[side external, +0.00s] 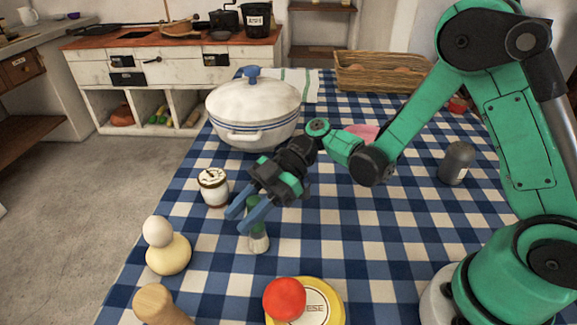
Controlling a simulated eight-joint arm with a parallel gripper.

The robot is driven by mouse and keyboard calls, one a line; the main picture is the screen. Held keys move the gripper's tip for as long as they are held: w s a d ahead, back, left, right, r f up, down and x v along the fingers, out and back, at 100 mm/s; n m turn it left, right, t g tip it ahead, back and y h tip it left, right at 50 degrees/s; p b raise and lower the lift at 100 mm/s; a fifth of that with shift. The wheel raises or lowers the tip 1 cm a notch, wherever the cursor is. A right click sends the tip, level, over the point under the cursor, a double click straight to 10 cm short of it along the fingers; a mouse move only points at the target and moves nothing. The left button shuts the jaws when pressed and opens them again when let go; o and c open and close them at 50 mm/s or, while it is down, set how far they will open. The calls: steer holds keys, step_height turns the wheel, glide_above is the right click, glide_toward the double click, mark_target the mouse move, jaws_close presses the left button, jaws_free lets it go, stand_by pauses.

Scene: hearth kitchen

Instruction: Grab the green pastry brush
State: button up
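The green pastry brush (258,237) is on the blue and white checked tablecloth, with its pale bristle end toward the camera and its green handle running back under my gripper. My gripper (237,221) is over the handle, pointing down and to the left. Its two blue fingers are apart, and some green of the handle shows between them. The near finger hides part of the handle. I cannot tell whether either finger touches the brush.
A lidded jar (213,187) and a white pot (254,112) stand left and behind. A cream figure-like shaker (168,254) and a wooden piece (158,304) are front left. A tomato (284,298) rests on a yellow tin (327,298). A grey shaker (457,162) is right.

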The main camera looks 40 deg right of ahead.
jaws_close()
steer(key=shift+r, duration=0.15)
